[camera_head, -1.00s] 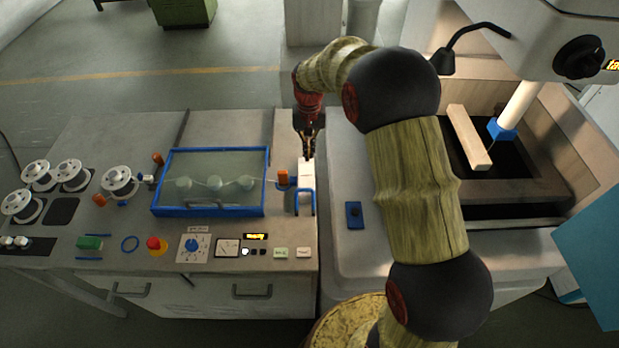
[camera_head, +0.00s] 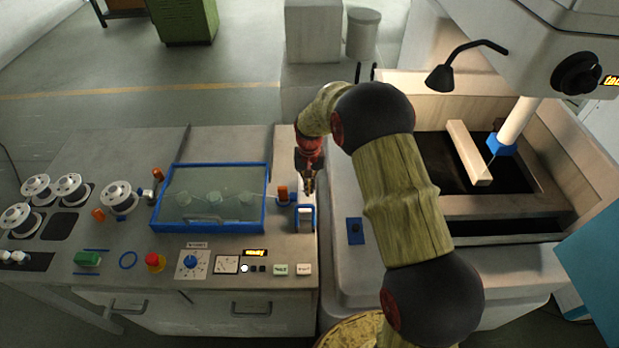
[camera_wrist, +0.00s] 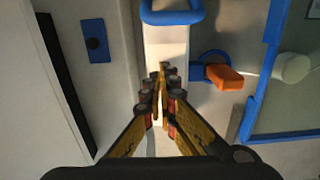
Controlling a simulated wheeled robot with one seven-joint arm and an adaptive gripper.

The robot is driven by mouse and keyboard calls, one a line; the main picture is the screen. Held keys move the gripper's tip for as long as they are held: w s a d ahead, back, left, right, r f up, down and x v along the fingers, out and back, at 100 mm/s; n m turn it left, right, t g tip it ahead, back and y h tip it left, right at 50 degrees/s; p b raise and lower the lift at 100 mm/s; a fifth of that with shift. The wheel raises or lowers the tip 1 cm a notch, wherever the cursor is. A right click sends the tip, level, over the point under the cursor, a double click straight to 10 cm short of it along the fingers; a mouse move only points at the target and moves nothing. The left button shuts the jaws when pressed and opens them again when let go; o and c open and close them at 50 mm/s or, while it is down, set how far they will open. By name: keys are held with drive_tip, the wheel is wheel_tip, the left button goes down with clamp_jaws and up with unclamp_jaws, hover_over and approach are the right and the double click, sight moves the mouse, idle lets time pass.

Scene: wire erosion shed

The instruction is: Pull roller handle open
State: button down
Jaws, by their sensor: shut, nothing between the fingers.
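The roller handle appears to be the blue loop (camera_head: 305,211) on a white block at the right end of the left bench. In the wrist view the blue loop (camera_wrist: 172,17) crosses the top edge, with the white block (camera_wrist: 167,45) below it. My gripper (camera_head: 308,188) is shut and empty, pointing down just behind the loop. In the wrist view the gripper tips (camera_wrist: 163,70) lie over the white block, apart from the loop in the picture. Whether they touch the block cannot be told. The gripper hides part of the block.
An orange lever (camera_head: 283,193) stands close left of my gripper; it also shows in the wrist view (camera_wrist: 225,77). The blue-framed glass cover (camera_head: 210,197) lies further left. A blue switch plate (camera_head: 355,231) is at right. Knobs and buttons line the front.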

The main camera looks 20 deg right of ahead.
drive_tip(key=shift+s+a+r, duration=0.2)
drive_tip(key=shift+s, duration=0.4)
drive_tip(key=shift+s+a+r, duration=0.15)
drive_tip(key=shift+s+a, duration=0.05)
drive_tip(key=shift+s, duration=0.35)
drive_tip(key=shift+s+a+r, duration=0.2)
drive_tip(key=shift+s, duration=0.4)
